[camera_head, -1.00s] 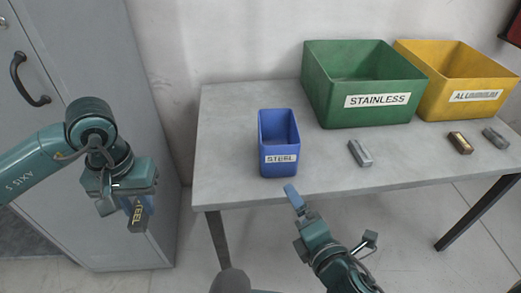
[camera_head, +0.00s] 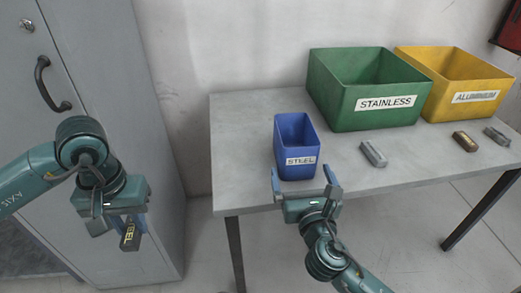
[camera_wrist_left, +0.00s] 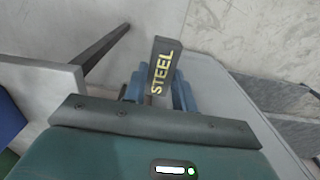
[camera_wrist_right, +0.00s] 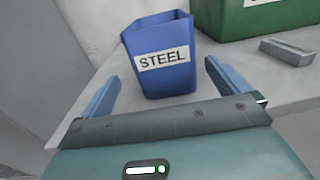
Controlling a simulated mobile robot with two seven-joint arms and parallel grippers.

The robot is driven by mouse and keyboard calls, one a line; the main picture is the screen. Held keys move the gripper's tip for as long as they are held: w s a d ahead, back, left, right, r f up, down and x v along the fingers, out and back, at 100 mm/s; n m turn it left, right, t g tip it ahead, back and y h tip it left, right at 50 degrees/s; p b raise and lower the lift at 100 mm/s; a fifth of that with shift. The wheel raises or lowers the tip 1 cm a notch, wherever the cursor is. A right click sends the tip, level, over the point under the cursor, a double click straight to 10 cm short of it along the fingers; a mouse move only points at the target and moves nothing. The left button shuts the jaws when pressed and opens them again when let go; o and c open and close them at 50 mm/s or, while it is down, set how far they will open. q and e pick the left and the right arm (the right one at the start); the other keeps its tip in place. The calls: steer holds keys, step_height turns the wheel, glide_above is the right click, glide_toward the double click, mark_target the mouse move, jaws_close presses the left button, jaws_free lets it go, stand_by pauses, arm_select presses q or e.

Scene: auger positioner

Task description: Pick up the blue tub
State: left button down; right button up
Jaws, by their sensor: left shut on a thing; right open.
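The blue tub (camera_head: 295,133), labelled STEEL, stands upright on the grey table (camera_head: 245,150) near its left front edge. In the right wrist view the tub (camera_wrist_right: 160,85) sits ahead of and between the open fingers. My right gripper (camera_head: 304,182) is open and empty, just in front of the tub; its fingers appear apart from the tub walls. My left gripper (camera_head: 128,222) is shut on a dark block marked STEEL (camera_head: 131,237), held off the table's left side; the block also shows in the left wrist view (camera_wrist_left: 163,66).
A green bin (camera_head: 345,104) labelled STAINLESS and a yellow bin (camera_head: 481,84) labelled ALUMINIUM stand at the back right. A grey block (camera_head: 373,154), a brown block (camera_head: 465,141) and another grey block (camera_head: 497,136) lie on the table. A grey cabinet (camera_head: 115,100) stands at left.

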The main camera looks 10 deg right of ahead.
mark_target(297, 152)
arm_select(q)
steer(key=shift+f, duration=0.3)
arm_select(e)
steer(key=w, duration=0.2)
steer(key=shift+w, duration=0.4)
arm_select(q)
steer(key=shift+f+b, duration=0.75)
steer(key=shift+b, duration=0.2)
arm_select(e)
steer(key=w, duration=0.5)
steer(key=shift+d+r, duration=0.1)
steer(key=shift+d, duration=0.25)
steer(key=c, duration=0.9)
steer(key=shift+r, duration=0.1)
steer(key=shift+c, duration=0.2)
arm_select(q)
step_height(297, 152, up, 6)
steer(key=p, duration=0.5)
steer(key=shift+f+p, duration=0.2)
steer(key=shift+p, duration=0.1)
arm_select(e)
step_height(297, 152, up, 10)
arm_select(q)
steer(key=shift+f, duration=0.15)
arm_select(e)
steer(key=shift+f, duration=0.25)
